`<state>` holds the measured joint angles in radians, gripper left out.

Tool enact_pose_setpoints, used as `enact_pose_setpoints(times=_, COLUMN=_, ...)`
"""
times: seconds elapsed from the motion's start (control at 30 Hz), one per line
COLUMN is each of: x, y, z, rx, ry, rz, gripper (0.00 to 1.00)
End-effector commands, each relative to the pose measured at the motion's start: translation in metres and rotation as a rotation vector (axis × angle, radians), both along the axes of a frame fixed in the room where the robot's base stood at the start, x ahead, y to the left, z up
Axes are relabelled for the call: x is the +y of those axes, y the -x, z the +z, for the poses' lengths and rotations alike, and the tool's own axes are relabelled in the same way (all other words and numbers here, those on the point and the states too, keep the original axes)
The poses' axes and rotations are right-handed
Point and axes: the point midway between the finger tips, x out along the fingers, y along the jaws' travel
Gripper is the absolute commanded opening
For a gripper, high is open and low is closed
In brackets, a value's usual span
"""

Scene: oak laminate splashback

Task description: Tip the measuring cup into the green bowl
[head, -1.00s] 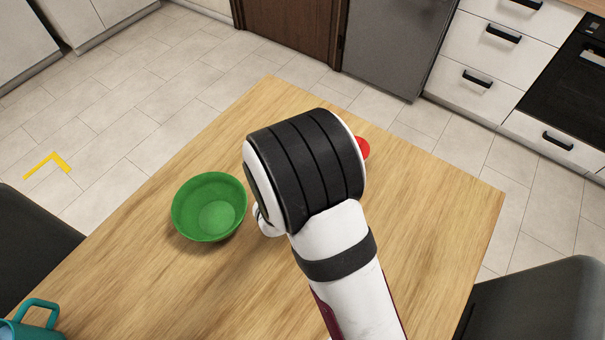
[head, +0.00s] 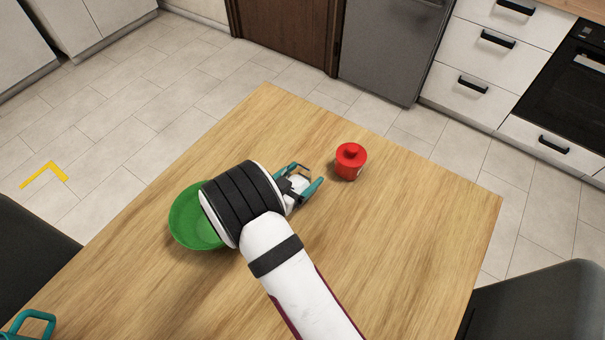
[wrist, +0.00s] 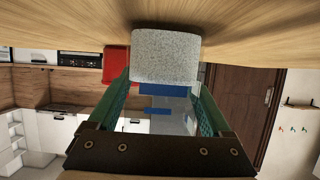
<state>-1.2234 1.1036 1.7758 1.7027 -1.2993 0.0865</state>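The green bowl (head: 183,226) sits upright on the wooden table, partly hidden by my wrist in the head view. The measuring cup (head: 303,171) looks clear and is to the right of the bowl, between my gripper's teal fingers. In the wrist view, which is upside down, grey speckled contents (wrist: 166,57) and blue marks show in the cup, close to the tabletop. My gripper (head: 304,180) has one finger on each side of the cup. I cannot tell whether the fingers press on it.
A teal mug (head: 37,322) is at the bottom-left corner. The table's right side is clear. Dark chairs flank the table.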

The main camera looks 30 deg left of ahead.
Motion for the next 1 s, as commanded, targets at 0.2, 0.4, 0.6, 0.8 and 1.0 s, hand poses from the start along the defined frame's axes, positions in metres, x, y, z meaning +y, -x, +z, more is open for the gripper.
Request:
enact_pose_setpoints(times=0.2, x=0.0, y=0.0, z=0.0, rx=0.0, ry=0.0, rz=0.0, gripper=1.0)
enact_pose_setpoints(times=0.4, x=0.001, y=0.009, z=0.005, rx=0.0, ry=-0.001, rz=0.003, gripper=1.0)
enact_pose_setpoints(times=0.6, x=0.002, y=0.054, z=0.018, rx=0.0, ry=0.0, rz=0.005, gripper=1.0)
enact_pose_setpoints(times=0.8, x=0.002, y=0.103, z=0.039, rx=-0.001, ry=-0.001, rz=0.006, gripper=1.0)
enact_pose_setpoints(times=1.0, x=0.002, y=0.138, z=0.053, rx=-0.001, ry=-0.001, rz=0.003, gripper=1.0)
